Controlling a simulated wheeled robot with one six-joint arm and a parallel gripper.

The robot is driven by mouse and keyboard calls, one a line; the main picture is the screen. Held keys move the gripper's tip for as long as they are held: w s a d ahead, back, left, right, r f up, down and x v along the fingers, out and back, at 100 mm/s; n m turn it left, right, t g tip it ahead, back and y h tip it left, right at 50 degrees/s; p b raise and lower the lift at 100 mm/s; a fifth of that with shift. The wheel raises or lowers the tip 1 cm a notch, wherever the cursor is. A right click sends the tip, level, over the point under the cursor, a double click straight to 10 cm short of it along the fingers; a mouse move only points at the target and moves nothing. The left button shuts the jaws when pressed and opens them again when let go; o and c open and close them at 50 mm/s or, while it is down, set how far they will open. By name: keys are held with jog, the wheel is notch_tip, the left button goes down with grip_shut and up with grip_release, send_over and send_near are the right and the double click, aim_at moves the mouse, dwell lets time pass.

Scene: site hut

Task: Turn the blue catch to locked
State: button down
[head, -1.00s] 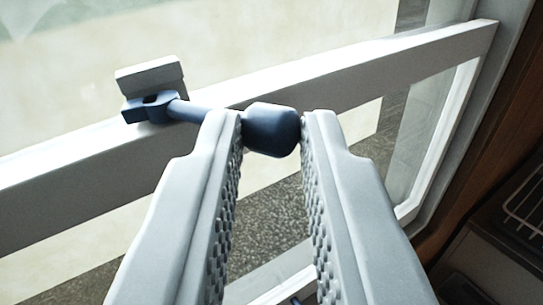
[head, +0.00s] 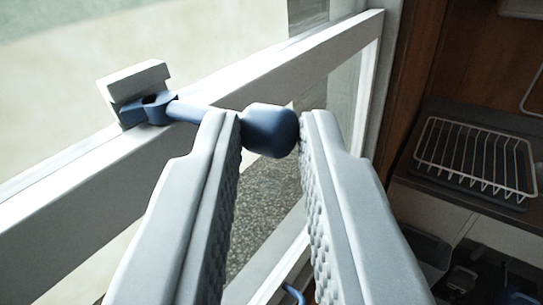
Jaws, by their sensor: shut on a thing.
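The blue catch (head: 190,112) is mounted on the white window rail. Its pivot end sits at the left beside a white keeper block (head: 134,82). Its arm runs right to a rounded blue knob (head: 268,130). My gripper (head: 270,125) has its two grey textured fingers on either side of the knob, shut on it near the fingertips. The left finger hides part of the catch arm where it meets the knob.
The white window rail (head: 90,178) slants up to the right across the view, with glass behind it. A wire dish rack (head: 475,160) stands on a dark counter at the right. A brown wooden panel (head: 465,65) is behind it.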

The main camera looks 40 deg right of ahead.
aim_at(244, 139)
jog(key=shift+w+a+f+m+g+h, duration=0.15)
jog(key=shift+a+m+g+h, duration=0.35)
jog(key=shift+m+g+h, duration=0.35)
jog(key=shift+w+a+r+m+g+h, duration=0.1)
jog(key=shift+a+m+g+h, duration=0.5)
jog(key=shift+g, duration=0.5)
jog(key=shift+w+a+f+m+g+h, duration=0.15)
jog(key=shift+a+m+g+h, duration=0.3)
jog(key=shift+m+g+h, duration=0.4)
jog(key=shift+r+g, duration=0.1)
jog(key=shift+g, duration=0.2)
jog(key=c, duration=1.3)
grip_release()
jog(key=shift+a, duration=0.1)
jog(key=v, duration=1.7)
jog(key=shift+s+r, duration=0.15)
jog(key=shift+s, duration=0.05)
